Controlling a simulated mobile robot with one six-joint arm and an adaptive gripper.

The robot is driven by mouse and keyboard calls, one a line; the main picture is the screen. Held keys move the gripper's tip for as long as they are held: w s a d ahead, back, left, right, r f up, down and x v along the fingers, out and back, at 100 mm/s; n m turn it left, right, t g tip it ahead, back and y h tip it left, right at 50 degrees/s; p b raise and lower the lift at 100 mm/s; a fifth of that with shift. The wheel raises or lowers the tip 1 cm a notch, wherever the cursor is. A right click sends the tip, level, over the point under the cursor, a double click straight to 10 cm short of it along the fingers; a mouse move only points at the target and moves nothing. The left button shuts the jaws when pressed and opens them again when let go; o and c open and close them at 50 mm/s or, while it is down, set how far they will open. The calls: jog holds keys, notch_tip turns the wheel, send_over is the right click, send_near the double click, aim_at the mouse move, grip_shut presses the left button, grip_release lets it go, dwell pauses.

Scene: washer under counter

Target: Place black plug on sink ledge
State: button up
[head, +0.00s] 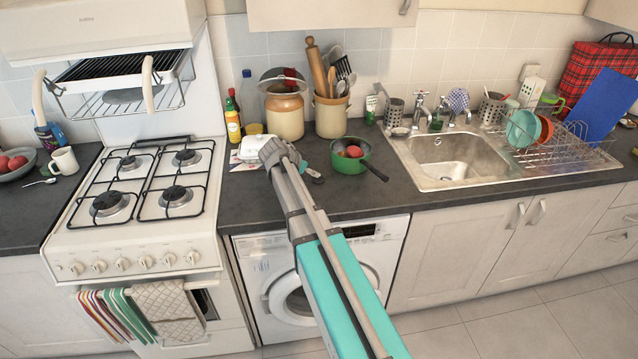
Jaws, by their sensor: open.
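The steel sink (448,160) is set in the dark counter, right of centre. Its back ledge (425,134) carries the taps (422,112), a small dish (400,131) and cutlery holders. I cannot make out the black plug for certain; a small dark item (634,151) lies at the far right edge, too cut off to name. My arm reaches up from the bottom over the washer. My gripper (315,177) is small and partly hidden at its end, over the counter left of the green pot, well left of the sink. It is open, with nothing seen in it.
A green pot (366,164) with red items stands between my gripper and the sink, its handle pointing right. A utensil crock (331,115) and jar (284,115) stand behind. A dish rack (550,150) fills the drainer. The front counter strip is clear.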

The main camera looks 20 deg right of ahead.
aim_at(314, 181)
jog(key=shift+d+f, duration=0.15)
dwell(0.3)
jog(key=b+x, duration=0.2)
jog(key=x, duration=0.1)
jog(key=shift+w+f+b, duration=0.1)
jog(key=shift+f+b, duration=0.15)
jog(key=shift+b, duration=0.1)
jog(key=shift+b+x, duration=0.5)
jog(key=shift+x, duration=0.3)
jog(key=shift+d+r, duration=0.1)
grip_shut()
